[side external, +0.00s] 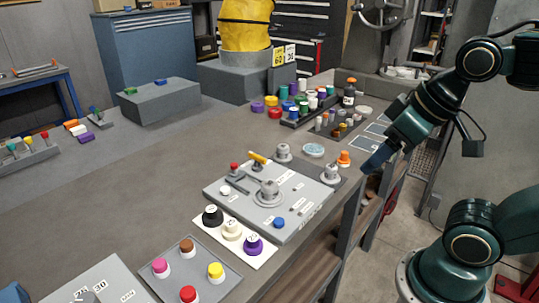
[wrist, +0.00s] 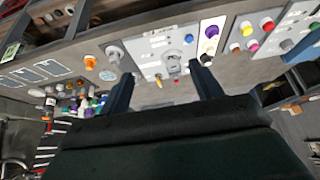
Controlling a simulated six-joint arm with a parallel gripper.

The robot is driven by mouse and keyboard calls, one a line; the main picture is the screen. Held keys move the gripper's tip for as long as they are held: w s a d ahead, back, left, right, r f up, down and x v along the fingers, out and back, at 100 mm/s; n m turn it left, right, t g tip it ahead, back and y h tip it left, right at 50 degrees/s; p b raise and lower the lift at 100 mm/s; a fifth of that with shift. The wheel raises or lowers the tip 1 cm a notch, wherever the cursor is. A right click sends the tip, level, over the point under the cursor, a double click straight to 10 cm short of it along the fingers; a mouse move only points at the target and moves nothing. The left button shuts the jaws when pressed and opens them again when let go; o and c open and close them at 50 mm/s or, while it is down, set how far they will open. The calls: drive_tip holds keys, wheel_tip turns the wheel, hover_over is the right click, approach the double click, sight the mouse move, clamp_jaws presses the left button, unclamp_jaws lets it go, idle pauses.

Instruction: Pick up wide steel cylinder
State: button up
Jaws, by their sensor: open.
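Several small grey metal-looking cylinders (side external: 319,123) stand in a group near the dark rack in the side external view. Other steel pieces with round bases stand at the control panel: one at its back edge (side external: 283,152), one at its right corner (side external: 331,172) and one on its middle (side external: 269,190). I cannot tell which is the wide steel cylinder. My gripper (side external: 372,163) is above the table's right edge, apart from all of these. In the wrist view, my gripper (wrist: 162,72) has its fingers wide apart with nothing held between them.
The grey panel (side external: 225,203) carries a lever and knobs. A dark rack (side external: 290,122) holds coloured containers. An orange-topped knob (side external: 344,158) stands near my gripper, and a blue-topped dish (side external: 313,150) beside it. The table's left middle is clear.

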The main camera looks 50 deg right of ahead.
drive_tip(key=shift+w, duration=0.1)
drive_tip(key=n+g, duration=0.6)
drive_tip(key=n, duration=0.3)
hover_over(269, 184)
wheel_tip(269, 184, down, 5)
drive_tip(key=shift+d+r, duration=0.2)
drive_tip(key=shift+f, duration=4.3)
drive_tip(key=shift+a+f, duration=0.15)
drive_tip(key=shift+f, duration=2.45)
